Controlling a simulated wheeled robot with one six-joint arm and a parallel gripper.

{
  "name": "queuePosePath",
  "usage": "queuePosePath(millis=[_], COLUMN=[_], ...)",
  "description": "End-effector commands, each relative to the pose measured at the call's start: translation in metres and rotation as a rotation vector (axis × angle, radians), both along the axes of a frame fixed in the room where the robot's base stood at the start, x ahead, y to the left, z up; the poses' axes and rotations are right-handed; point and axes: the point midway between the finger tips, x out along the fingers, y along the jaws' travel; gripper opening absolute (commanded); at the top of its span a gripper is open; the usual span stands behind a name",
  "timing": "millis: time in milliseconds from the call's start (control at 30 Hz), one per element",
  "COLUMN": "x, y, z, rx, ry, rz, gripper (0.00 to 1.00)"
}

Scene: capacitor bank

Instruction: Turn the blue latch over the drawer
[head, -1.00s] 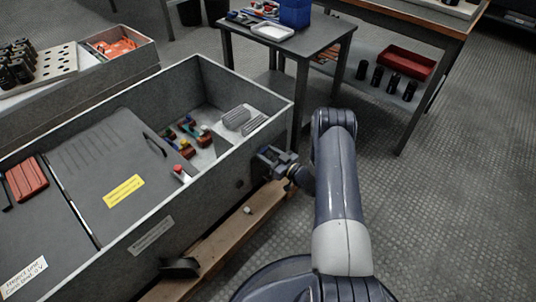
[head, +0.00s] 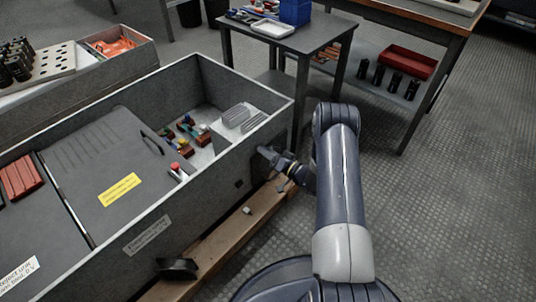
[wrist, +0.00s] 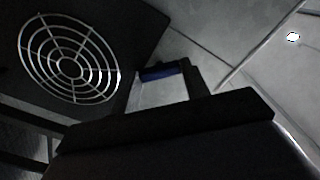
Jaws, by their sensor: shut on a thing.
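My gripper (head: 268,152) is at the outer side wall of the grey cabinet (head: 215,160), near its right end. In the wrist view my gripper (wrist: 160,82) is shut on the blue latch (wrist: 162,71). Only a short, dark blue strip of the latch shows between the fingers; the rest is hidden. In the head view the arm hides the latch, and I cannot make out the drawer front.
A round wire grille (wrist: 70,58) is left of the fingers in the wrist view. A wooden plank (head: 225,235) runs below the cabinet wall. A small table (head: 290,45) stands behind. The patterned floor (head: 440,220) at right is clear.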

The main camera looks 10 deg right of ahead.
Motion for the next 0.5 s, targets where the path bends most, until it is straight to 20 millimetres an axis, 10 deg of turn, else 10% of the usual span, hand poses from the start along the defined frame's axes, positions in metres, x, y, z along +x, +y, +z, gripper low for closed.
queuePosePath(millis=[500], x=[-0.0003], y=[0.0002], z=[-0.0006], rx=[0.388], ry=[0.286], rz=[0.0], gripper=[0.21])
